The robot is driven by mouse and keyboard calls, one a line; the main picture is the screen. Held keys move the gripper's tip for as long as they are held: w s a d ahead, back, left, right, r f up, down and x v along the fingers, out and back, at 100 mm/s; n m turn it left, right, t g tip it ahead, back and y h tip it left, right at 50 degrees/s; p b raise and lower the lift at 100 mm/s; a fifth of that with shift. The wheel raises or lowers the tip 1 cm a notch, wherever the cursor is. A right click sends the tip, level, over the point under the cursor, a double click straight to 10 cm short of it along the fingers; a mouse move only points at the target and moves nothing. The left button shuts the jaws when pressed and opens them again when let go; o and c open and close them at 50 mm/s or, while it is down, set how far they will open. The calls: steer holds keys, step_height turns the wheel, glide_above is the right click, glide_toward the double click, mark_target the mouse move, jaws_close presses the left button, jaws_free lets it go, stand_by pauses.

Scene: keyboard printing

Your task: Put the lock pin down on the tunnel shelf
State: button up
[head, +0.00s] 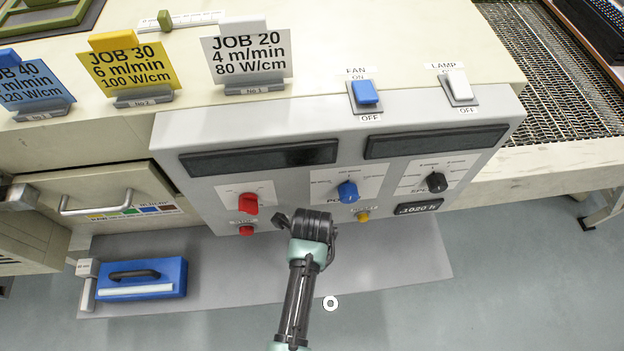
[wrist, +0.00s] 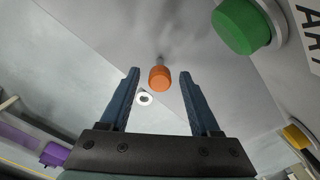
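My gripper (head: 308,222) is in front of the grey control panel in the head view, with its fingers hard to make out. In the wrist view my gripper (wrist: 158,72) has its two blue fingers spread apart. An orange knob with a thin grey stem (wrist: 159,78), perhaps the lock pin, shows between the fingertips, with a gap on both sides. I cannot tell its distance from the fingers. No orange knob shows in the head view. The cream machine top (head: 365,35) is above and behind the panel; I cannot tell which surface is the tunnel shelf.
The control panel (head: 350,150) carries a red knob (head: 251,202), a blue knob (head: 347,191) and a black knob (head: 436,182). Job cards stand on the machine top. A blue box (head: 165,280) is at lower left. A mesh belt (head: 560,75) is at right.

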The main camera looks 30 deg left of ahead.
steer(key=shift+r, duration=0.1)
step_height(320, 180, up, 12)
steer(key=p, duration=0.1)
stand_by(0.4)
steer(key=shift+s, duration=0.1)
